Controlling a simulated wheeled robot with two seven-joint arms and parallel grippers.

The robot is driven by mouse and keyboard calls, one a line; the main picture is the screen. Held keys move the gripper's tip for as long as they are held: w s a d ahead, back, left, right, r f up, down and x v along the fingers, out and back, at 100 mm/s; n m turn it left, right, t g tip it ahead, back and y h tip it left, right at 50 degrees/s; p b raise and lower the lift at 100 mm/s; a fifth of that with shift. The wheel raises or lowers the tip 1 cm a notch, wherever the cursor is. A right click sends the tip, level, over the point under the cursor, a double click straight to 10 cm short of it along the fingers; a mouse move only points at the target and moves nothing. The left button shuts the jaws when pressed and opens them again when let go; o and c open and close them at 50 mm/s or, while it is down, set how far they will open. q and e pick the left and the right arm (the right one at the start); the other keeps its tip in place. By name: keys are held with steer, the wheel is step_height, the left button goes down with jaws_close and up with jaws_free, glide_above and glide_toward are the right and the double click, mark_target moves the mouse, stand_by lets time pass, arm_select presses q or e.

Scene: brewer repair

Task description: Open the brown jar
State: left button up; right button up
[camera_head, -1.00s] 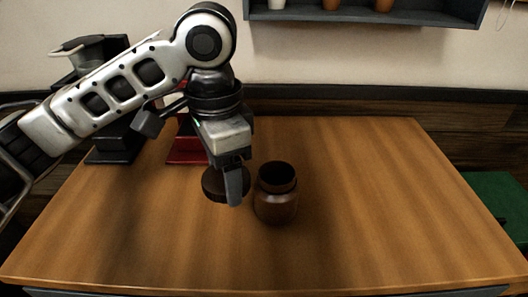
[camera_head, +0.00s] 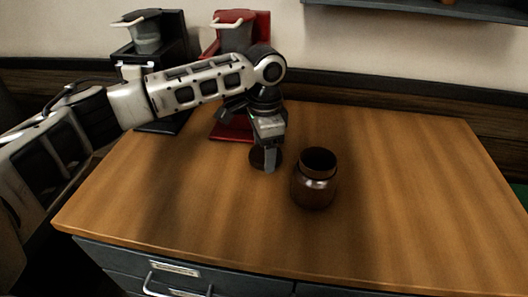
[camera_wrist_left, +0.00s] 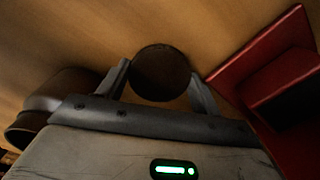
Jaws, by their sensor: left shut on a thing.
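The brown jar (camera_head: 314,190) stands upright on the wooden table, its dark round mouth uncovered. It also shows at the left of the left wrist view (camera_wrist_left: 62,92). My left gripper (camera_head: 267,163) is behind and to the left of the jar, apart from it. It is shut on the round dark brown lid (camera_head: 257,160), which lies between the two fingers in the left wrist view (camera_wrist_left: 161,73). The lid is low over the table; I cannot tell whether it touches the wood. My right gripper is not in view.
A red brewer (camera_head: 240,40) and a black brewer (camera_head: 170,40) stand at the back left. The red base (camera_wrist_left: 270,55) is close to the left gripper. The table (camera_head: 420,190) is clear to the right. Drawers (camera_head: 120,262) are below its front edge.

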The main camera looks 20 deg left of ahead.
arm_select(q)
steer(key=shift+f, duration=0.7)
steer(key=o, duration=1.1)
steer(key=shift+f, duration=0.15)
step_height(320, 180, up, 12)
steer(key=shift+r, duration=0.15)
